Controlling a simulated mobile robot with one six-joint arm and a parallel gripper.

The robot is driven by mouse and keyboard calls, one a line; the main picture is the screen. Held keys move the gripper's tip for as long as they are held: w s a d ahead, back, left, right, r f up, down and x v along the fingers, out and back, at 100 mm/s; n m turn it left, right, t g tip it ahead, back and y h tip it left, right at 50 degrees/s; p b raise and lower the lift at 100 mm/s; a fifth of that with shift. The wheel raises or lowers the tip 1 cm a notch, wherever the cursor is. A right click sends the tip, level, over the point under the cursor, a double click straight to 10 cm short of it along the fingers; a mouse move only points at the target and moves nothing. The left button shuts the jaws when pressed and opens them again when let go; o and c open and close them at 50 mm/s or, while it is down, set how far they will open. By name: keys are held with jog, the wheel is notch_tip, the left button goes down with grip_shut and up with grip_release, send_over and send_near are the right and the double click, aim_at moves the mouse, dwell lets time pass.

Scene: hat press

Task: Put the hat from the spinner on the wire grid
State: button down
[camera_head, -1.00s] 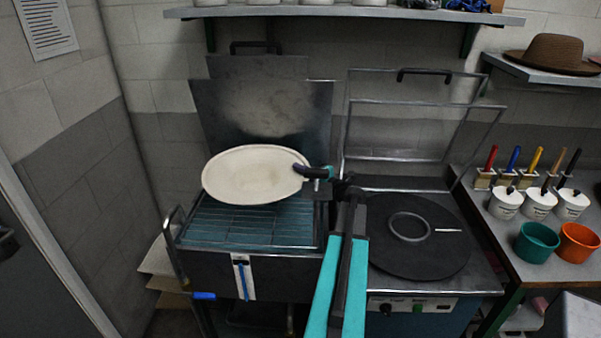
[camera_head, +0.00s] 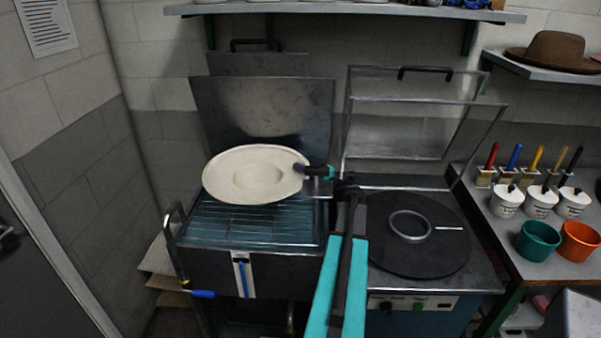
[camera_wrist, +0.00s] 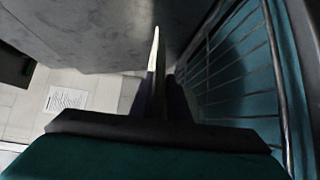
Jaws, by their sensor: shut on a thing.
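The hat (camera_head: 232,165) is cream coloured, with a wide oval brim and a shallow raised centre. My gripper (camera_head: 300,170) is shut on the right edge of its brim. The hat is held tilted above the back part of the wire grid (camera_head: 245,228), which lies over the teal inside of the steam box. In the wrist view the brim (camera_wrist: 155,60) shows edge-on between my fingers (camera_wrist: 160,95), with grid bars (camera_wrist: 235,65) to the right. The spinner (camera_head: 385,245) is a dark round plate at the right, with a pale ring on it and no hat.
The box's raised lid (camera_head: 262,110) stands behind the hat. A clear guard (camera_head: 415,130) is raised behind the spinner. Brush pots (camera_head: 540,203) and coloured bowls (camera_head: 538,240) stand on the right bench. A brown hat (camera_head: 552,52) lies on the shelf.

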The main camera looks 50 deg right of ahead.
jog(key=c, duration=1.6)
grip_release()
jog(key=shift+s, duration=0.15)
jog(key=shift+s+a+r+b, duration=0.15)
jog(key=shift+s+a+b, duration=0.35)
jog(key=shift+s, duration=1.75)
jog(key=shift+s+a+r+b, duration=0.1)
jog(key=shift+s+a+b, duration=0.35)
jog(key=shift+s, duration=1.75)
jog(key=shift+s+a+r+b, duration=0.2)
jog(key=shift+s+b, duration=0.5)
jog(key=shift+s, duration=1.55)
